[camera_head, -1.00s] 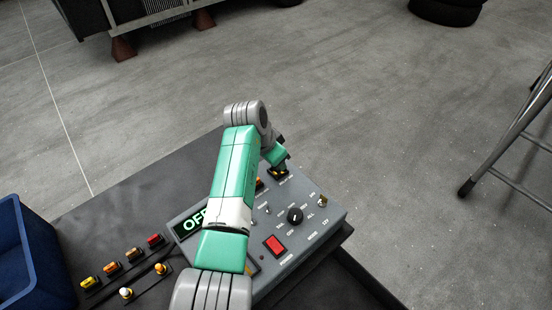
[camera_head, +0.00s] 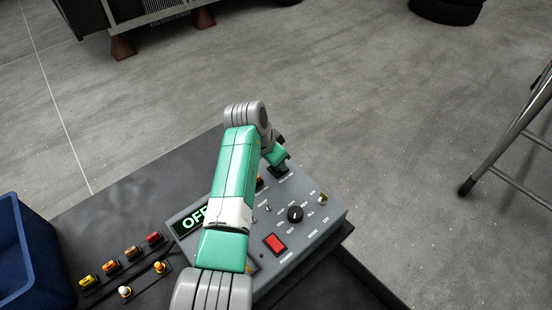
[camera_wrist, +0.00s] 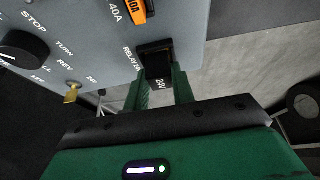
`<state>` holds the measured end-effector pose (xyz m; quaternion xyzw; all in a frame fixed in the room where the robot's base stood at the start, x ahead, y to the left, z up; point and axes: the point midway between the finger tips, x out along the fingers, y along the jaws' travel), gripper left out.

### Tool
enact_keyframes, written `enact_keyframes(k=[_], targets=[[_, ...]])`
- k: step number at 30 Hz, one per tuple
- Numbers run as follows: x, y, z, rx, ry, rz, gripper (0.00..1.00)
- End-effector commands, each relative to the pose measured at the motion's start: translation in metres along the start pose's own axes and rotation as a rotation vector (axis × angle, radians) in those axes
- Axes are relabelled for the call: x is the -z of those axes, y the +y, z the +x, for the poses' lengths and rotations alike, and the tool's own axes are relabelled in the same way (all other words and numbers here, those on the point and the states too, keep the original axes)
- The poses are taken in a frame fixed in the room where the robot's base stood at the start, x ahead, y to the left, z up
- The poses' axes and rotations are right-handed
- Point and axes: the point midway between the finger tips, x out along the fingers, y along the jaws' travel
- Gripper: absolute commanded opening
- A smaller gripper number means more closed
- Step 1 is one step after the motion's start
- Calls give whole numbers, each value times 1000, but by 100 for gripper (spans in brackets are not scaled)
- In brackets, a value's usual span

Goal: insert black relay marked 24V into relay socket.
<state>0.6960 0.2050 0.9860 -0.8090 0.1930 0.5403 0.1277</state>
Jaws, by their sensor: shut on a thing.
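The black relay (camera_wrist: 160,80), marked 24V, is between the green fingers of my gripper (camera_wrist: 160,92) in the wrist view. My gripper is shut on it. The relay's far end is at the dark relay socket (camera_wrist: 154,47) beside the "RELAY" lettering on the grey control panel (camera_wrist: 90,45). How deep it sits in the socket cannot be told. In the head view my gripper (camera_head: 279,169) is at the panel's far edge, and my arm hides part of the panel (camera_head: 325,212).
An orange 40A fuse (camera_wrist: 134,10) sits close to the socket. A key (camera_wrist: 72,93), a black knob (camera_head: 295,214) and a red switch (camera_head: 274,243) stand on the panel. Coloured fuses (camera_head: 132,253) and a blue bin (camera_head: 32,255) are at the left.

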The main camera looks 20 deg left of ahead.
Motion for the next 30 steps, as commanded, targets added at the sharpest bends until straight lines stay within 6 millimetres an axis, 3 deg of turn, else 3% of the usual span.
enact_keyframes(k=[9,10,14,23,30], targets=[[-1,0,2,0,0,0,3],[-1,0,2,0,0,0,27],[-1,0,2,0,0,0,50],[0,0,-2,0,0,0,50],[0,0,-49,1,1,0,50]])
